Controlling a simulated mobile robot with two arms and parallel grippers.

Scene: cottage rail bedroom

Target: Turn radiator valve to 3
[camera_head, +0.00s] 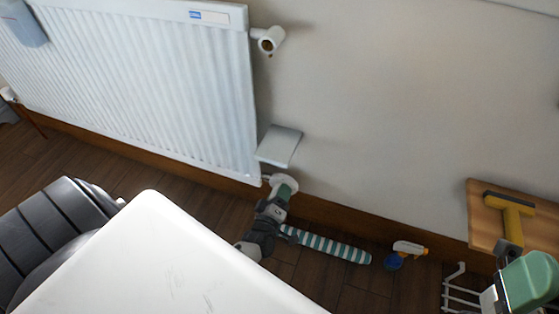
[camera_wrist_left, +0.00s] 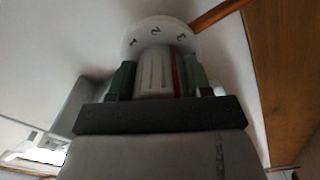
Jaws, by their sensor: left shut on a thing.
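The white radiator valve (camera_wrist_left: 155,75) fills the middle of the left wrist view, with a ribbed knob and a round collar (camera_wrist_left: 165,33) marked 1, 2 and 3. A thin red line runs down the knob's right side, roughly below the space between 2 and 3. My left gripper (camera_wrist_left: 155,82) is shut on the knob, with a green finger on each side. In the head view, my left gripper (camera_head: 281,193) is at the valve (camera_head: 285,180), low at the right end of the white radiator (camera_head: 150,75).
A grey shelf-like plate (camera_head: 280,146) is just above the valve. A white pipe fitting (camera_head: 270,40) sticks out higher up. A striped roll (camera_head: 335,246) and spray bottle (camera_head: 405,252) lie on the floor. A white wire rack (camera_head: 455,290) is at the lower right.

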